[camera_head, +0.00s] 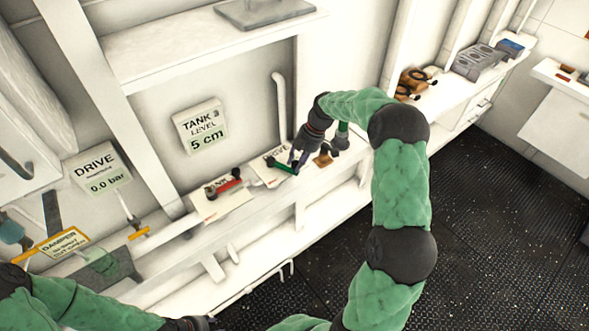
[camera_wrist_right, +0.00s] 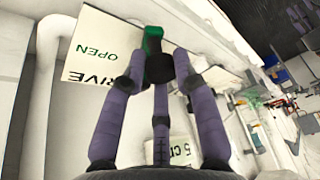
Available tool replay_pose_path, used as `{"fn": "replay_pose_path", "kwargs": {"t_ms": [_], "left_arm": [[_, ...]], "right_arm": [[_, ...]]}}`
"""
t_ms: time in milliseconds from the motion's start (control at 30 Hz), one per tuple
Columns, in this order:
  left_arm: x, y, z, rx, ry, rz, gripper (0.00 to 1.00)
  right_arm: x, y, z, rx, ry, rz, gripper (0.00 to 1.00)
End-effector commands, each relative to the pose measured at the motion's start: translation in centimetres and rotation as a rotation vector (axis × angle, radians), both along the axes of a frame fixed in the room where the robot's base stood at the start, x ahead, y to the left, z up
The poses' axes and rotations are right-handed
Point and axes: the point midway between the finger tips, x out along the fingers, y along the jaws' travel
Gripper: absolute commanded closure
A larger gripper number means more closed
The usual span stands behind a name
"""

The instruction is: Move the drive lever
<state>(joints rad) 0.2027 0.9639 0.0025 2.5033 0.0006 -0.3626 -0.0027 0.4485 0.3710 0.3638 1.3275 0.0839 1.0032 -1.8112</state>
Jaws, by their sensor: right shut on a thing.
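The drive lever (camera_head: 283,168) has a green handle and stands at a white plate on the wall ledge. In the right wrist view its green and black handle (camera_wrist_right: 153,42) is at the fingertips, beside a white plate (camera_wrist_right: 98,50) reading "OPEN" and part of "DRIVE". My right gripper (camera_head: 299,158) is shut on this handle, its purple fingers (camera_wrist_right: 160,75) around the dark part. The fingers hide part of the lever. My left arm shows at the bottom left of the head view, and its gripper is out of the picture.
A red-handled lever (camera_head: 223,186) on its own plate stands just left. A vertical pipe (camera_head: 280,108) rises behind my right gripper. The dark deck floor (camera_head: 490,220) is clear.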

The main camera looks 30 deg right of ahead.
Motion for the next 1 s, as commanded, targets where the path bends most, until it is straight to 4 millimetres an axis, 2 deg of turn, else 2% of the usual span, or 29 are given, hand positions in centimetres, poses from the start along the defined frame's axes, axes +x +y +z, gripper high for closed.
{"fn": "replay_pose_path", "kwargs": {"t_ms": [300, 733, 767, 800, 833, 1000], "left_arm": [[0.02, 0.0, -0.96, 0.0, 0.0, 0.0, 0.6], [0.01, 0.01, -0.97, 0.0, 0.0, 0.0, 0.6], [0.01, 0.01, -0.97, 0.0, 0.0, 0.0, 0.6], [0.01, 0.01, -0.97, 0.0, 0.0, 0.0, 0.6], [0.01, 0.01, -0.97, 0.0, 0.0, 0.0, 0.6], [0.01, 0.0, -0.98, 0.0, 0.0, 0.0, 0.6]], "right_arm": [[0.75, -0.9, 0.14, -0.002, -0.006, 0.093, 1.0], [0.83, -1.01, 0.3, -0.003, -0.008, 0.101, 1.0], [0.83, -1.0, 0.31, -0.003, -0.008, 0.101, 0.65], [0.83, -1.0, 0.31, -0.003, -0.008, 0.101, 0.53], [0.83, -0.99, 0.29, -0.003, -0.008, 0.101, 0.47], [0.75, -0.95, 0.18, -0.002, -0.004, 0.101, 0.47]]}}
